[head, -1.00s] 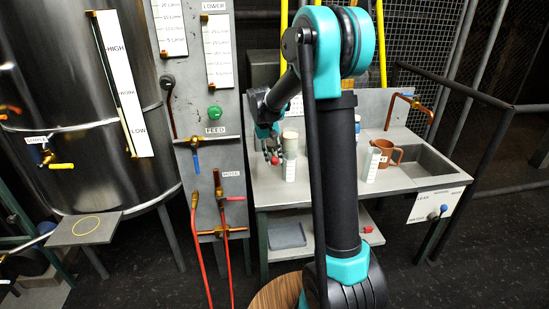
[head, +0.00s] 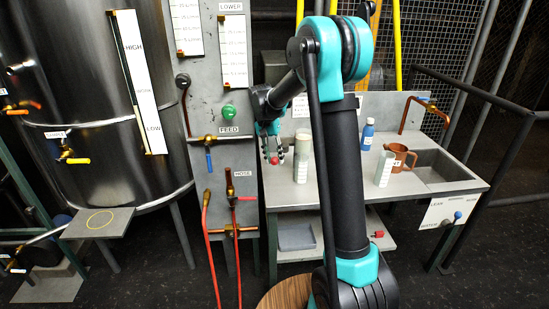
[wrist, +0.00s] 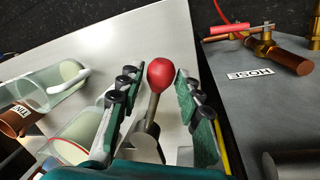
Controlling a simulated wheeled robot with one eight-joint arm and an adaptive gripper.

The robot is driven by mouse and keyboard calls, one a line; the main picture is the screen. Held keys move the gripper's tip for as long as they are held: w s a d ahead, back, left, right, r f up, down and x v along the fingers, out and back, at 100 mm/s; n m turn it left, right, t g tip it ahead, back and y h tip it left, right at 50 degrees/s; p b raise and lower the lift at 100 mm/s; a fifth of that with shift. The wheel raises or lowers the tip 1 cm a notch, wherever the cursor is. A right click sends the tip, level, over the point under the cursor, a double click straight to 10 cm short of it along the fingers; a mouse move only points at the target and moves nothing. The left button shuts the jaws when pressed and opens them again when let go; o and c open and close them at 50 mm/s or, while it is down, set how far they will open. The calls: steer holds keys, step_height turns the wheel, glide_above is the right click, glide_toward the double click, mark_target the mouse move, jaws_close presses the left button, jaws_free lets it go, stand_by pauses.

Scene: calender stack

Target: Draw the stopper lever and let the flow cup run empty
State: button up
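The stopper lever shows in the wrist view as a red ball knob (wrist: 161,75) on a thin metal rod. My gripper (wrist: 160,82) is open, with one finger on each side of the knob and gaps visible between. In the head view, my gripper (head: 272,146) is low over the bench's left end, by the red knob (head: 274,160). A pale cup (head: 304,138), possibly the flow cup, stands just right of it, above or behind a clear graduated beaker (head: 301,168). The cup's contents and outlet are hidden.
On the bench (head: 335,205) stand another graduated beaker (head: 384,169), a brown mug (head: 402,158) and a blue bottle (head: 367,136), left of the sink (head: 443,170). A grey panel (head: 205,110) with FEED and HOSE valves rises close left of my gripper.

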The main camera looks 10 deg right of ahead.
steer(key=shift+o, duration=0.8)
step_height(320, 180, up, 10)
steer(key=shift+c, duration=0.4)
